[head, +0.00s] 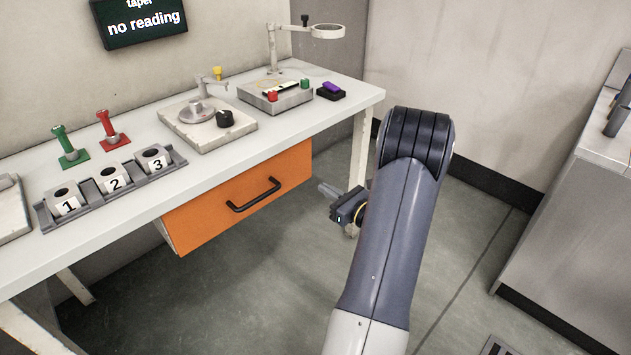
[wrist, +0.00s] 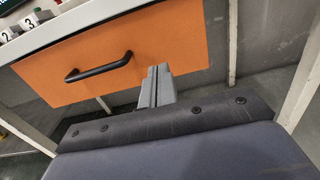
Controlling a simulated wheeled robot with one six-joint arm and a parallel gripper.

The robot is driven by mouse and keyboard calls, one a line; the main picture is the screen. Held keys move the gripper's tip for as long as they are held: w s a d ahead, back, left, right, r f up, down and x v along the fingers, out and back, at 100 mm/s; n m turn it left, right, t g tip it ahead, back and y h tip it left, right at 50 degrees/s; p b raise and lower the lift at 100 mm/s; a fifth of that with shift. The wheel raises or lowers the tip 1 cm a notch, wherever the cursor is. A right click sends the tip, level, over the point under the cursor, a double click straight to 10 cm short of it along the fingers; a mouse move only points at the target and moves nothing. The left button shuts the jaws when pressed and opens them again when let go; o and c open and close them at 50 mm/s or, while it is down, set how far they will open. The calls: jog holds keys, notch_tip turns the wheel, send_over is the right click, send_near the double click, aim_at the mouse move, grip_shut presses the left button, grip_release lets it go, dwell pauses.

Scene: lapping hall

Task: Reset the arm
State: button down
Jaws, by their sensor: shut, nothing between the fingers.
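My arm reaches up from the bottom of the head view and bends over at its dark top joint. My gripper (head: 324,188) shows to the left of the arm, in front of the bench and to the right of the orange drawer (head: 205,218). In the wrist view the fingers of my gripper (wrist: 157,72) are together with nothing between them. They point toward the drawer front, right of its black handle (wrist: 98,67), and appear apart from it. The drawer looks shut or nearly so.
The white bench (head: 120,150) carries a rack (head: 110,188) with numbered blocks, red and green handled pieces, a plate with a black knob (head: 224,118) and a magnifier stand (head: 275,95). A screen reads "no reading". A grey cabinet (head: 570,230) stands right. Floor between is clear.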

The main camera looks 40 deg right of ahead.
jog(key=shift+s, duration=0.7)
jog(key=shift+w, duration=0.15)
